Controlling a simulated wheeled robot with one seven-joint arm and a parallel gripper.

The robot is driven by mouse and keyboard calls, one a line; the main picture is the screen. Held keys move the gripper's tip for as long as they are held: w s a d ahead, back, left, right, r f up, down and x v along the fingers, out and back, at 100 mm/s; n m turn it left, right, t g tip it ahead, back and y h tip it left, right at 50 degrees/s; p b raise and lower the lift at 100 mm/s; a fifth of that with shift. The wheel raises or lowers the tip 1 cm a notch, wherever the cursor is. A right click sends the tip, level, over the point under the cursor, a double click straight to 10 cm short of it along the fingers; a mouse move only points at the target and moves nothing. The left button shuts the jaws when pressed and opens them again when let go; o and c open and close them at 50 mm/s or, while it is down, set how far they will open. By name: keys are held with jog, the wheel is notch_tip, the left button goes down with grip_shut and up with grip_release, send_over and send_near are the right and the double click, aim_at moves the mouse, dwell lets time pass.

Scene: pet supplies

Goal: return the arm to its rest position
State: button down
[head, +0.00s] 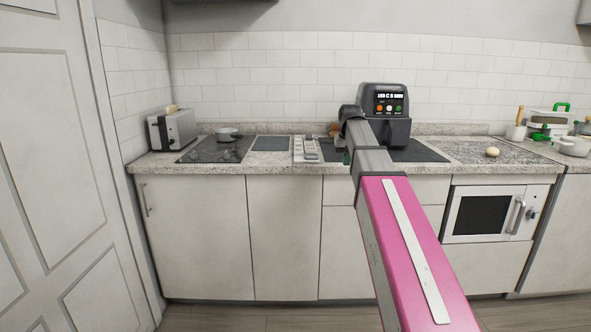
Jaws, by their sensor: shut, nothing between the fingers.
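My arm reaches up from the lower right of the head view, with a pink link and then a grey section. It ends in a dark joint (350,113) over the counter, in front of the black appliance. I cannot make out my gripper's fingers; they are hidden behind the arm or too small to tell.
The counter (270,172) runs across the view. On it are a toaster (172,130), a pot (228,134) on a dark hob, a black appliance (388,105) with a lit display, and a small pale round thing (492,152). A microwave (488,214) is below.

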jog(key=s+f, duration=0.8)
jog(key=f, duration=0.5)
jog(key=s+f+g, duration=0.1)
jog(key=s+f, duration=0.7)
jog(key=f, duration=0.5)
jog(key=s+f, duration=0.8)
jog(key=f, duration=0.5)
jog(key=shift+f+g, duration=0.3)
jog(key=shift+f, duration=0.05)
